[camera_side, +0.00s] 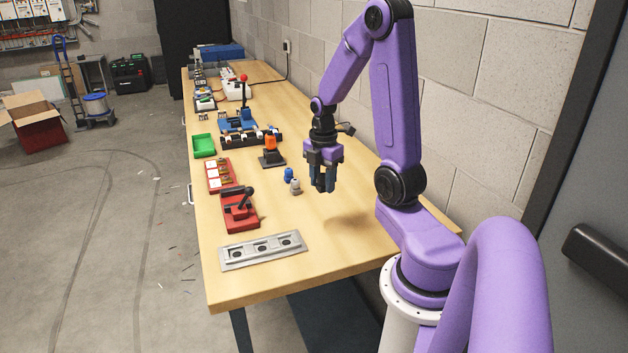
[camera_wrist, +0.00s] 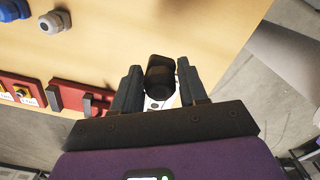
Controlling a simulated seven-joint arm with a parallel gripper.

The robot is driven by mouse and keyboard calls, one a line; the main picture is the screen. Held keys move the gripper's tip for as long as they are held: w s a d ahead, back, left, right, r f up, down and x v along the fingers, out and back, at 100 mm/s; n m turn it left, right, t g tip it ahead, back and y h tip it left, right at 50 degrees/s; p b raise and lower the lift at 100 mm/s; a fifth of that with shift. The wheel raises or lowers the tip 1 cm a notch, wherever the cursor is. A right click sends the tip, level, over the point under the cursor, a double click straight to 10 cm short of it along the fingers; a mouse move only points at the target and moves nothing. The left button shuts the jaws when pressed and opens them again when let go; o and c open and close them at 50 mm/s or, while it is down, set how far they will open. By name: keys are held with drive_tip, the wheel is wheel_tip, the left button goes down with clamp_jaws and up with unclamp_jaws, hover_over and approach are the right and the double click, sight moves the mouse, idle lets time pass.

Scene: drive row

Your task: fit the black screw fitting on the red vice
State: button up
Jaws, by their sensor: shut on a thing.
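The black screw fitting (camera_wrist: 160,76) is between my gripper's fingers (camera_wrist: 159,68) in the wrist view, and the gripper is shut on it. In the side view my gripper (camera_side: 323,188) hangs above the bench, right of the small fittings; the black fitting cannot be made out there. The red vice (camera_side: 240,212), with a black lever on top, stands near the bench's left edge, to the left of and apart from my gripper. Part of the vice (camera_wrist: 72,97) shows at the left of the wrist view, partly hidden by a finger.
A blue fitting (camera_side: 289,174) and a grey fitting (camera_side: 296,187) stand between my gripper and the vice. A grey plate with holes (camera_side: 262,250) lies at the near end. A red label panel (camera_side: 220,177), green tray (camera_side: 204,146) and orange-topped device (camera_side: 271,150) stand farther back. The bench's near right is clear.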

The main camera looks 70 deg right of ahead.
drive_tip(key=w+a+f, duration=0.1)
drive_tip(key=w, duration=1.2)
drive_tip(key=w+a+f, duration=0.1)
drive_tip(key=w+a, duration=0.1)
drive_tip(key=w, duration=1.2)
drive_tip(key=shift+f, duration=3.2)
